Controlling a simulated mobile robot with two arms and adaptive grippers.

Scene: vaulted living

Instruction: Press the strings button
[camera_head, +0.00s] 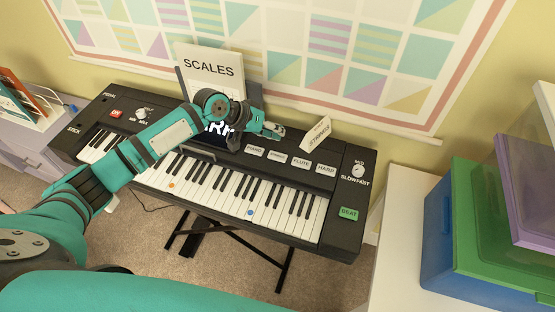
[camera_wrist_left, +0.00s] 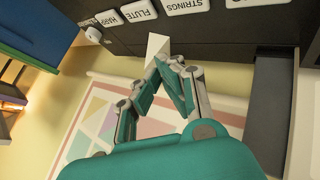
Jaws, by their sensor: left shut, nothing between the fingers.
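The strings button (camera_head: 277,157) is a white labelled key on the black keyboard (camera_head: 325,260), between the piano button (camera_head: 255,151) and the flute button (camera_head: 300,162). It also shows at the top of the left wrist view (camera_wrist_left: 186,5), partly cut off. My left gripper (camera_head: 276,131) is shut and empty, held over the back of the keyboard, behind the strings button. In the left wrist view its fingertips (camera_wrist_left: 170,60) are together, apart from the button in the picture. My right gripper is not in view.
A folded white card (camera_head: 317,133) stands behind the flute and harp buttons (camera_head: 326,169). A SCALES sheet (camera_head: 210,68) stands at the back. A green BEAT button (camera_head: 348,213) is at the right. Blue, green and purple boxes (camera_head: 470,230) sit right of the keyboard.

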